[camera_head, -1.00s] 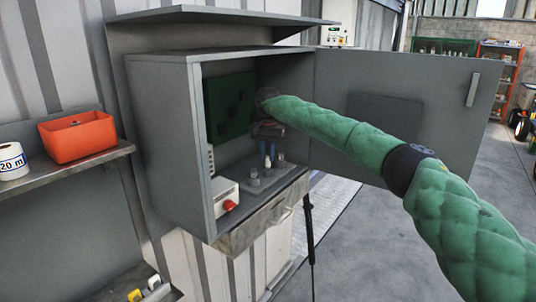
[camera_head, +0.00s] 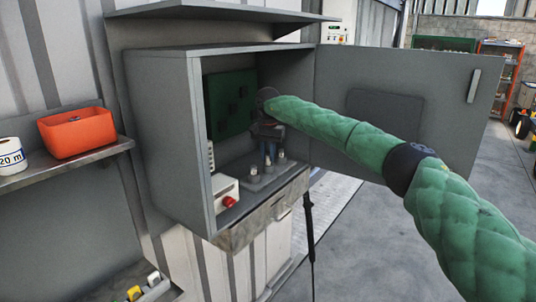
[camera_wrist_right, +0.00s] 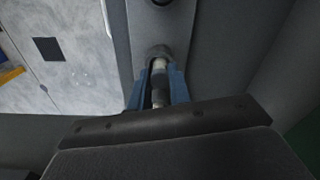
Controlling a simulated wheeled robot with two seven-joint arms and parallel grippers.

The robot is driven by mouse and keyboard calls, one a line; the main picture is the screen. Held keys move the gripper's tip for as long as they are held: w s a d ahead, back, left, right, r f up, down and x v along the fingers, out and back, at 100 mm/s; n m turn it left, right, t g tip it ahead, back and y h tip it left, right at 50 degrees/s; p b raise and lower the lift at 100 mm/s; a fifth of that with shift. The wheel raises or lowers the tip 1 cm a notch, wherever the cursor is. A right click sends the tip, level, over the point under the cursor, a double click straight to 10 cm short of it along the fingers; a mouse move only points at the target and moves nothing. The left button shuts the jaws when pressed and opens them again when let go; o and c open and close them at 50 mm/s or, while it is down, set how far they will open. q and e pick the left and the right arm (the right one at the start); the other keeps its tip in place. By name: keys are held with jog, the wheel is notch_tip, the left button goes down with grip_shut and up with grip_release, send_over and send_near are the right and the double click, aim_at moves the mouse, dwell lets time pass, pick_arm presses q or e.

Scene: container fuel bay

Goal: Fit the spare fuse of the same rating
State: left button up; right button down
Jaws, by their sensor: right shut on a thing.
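My right gripper (camera_head: 268,163) reaches into the open grey cabinet, its blue fingers pointing down over the fuse holder block (camera_head: 256,184). In the right wrist view the gripper (camera_wrist_right: 158,92) is shut on a fuse (camera_wrist_right: 160,68), pale at its far end and dark nearer the palm. The fuse's far end is at a round grey socket (camera_wrist_right: 152,52); I cannot tell how deep it sits. Another round fitting (camera_wrist_right: 163,2) shows at the top edge. Ratings are unreadable. My left gripper is not in view.
The cabinet (camera_head: 168,140) has its door (camera_head: 450,110) swung open to the right. A white box with a red button (camera_head: 229,201) sits at the cabinet's front left. An orange bin (camera_head: 77,135) and a tape roll (camera_head: 10,157) stand on the left shelf.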

jog(key=shift+f, duration=0.15)
jog(key=shift+f, duration=0.25)
jog(key=c, duration=1.2)
grip_release()
